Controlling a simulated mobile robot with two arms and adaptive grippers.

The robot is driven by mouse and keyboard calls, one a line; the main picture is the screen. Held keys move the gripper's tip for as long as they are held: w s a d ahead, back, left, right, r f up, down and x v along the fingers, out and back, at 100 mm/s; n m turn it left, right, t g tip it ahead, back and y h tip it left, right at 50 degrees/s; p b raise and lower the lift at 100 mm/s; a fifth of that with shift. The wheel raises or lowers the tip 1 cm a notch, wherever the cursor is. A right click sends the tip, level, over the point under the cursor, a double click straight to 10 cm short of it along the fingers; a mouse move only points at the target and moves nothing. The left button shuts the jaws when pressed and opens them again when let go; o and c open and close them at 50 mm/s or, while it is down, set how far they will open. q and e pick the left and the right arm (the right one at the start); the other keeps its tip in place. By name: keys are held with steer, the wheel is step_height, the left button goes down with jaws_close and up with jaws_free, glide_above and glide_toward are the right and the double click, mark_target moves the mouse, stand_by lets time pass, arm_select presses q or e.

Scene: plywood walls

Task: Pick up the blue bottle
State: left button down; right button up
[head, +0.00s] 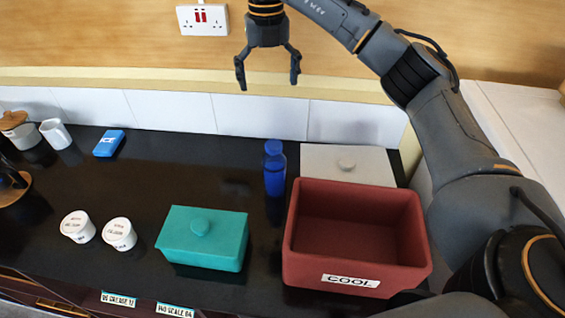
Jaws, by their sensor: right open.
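The blue bottle (274,172) stands upright on the black counter, just left of the red box. My right gripper (268,84) hangs above and behind the bottle in the picture, in front of the wall. Its two fingers point down, spread apart, with nothing between them. It is apart from the bottle. My left gripper does not show.
A teal lidded box (203,238) and two white tubs (119,234) stand to the left. A blue pack (109,143) lies farther back. Counter left of the bottle is clear.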

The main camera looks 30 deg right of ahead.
steer(key=d+f+b, duration=0.1)
steer(key=f, duration=0.1)
steer(key=b, duration=0.9)
glide_above(272, 143)
step_height(272, 143, down, 8)
steer(key=shift+r, duration=0.1)
steer(key=shift+f, duration=0.2)
steer(key=shift+a+f, duration=0.1)
steer(key=shift+f, duration=0.25)
step_height(272, 143, down, 7)
steer(key=shift+f+p, duration=0.2)
steer(key=shift+p, duration=0.3)
steer(key=f, duration=0.1)
steer(key=f+p, duration=0.1)
steer(key=f, duration=0.1)
steer(key=f+p, duration=0.1)
steer(key=shift+s+d+f, duration=0.2)
steer(key=shift+s, duration=0.15)
steer(key=shift+f, duration=0.55)
steer(key=c, duration=1.7)
jaws_close()
steer(key=shift+r, duration=0.1)
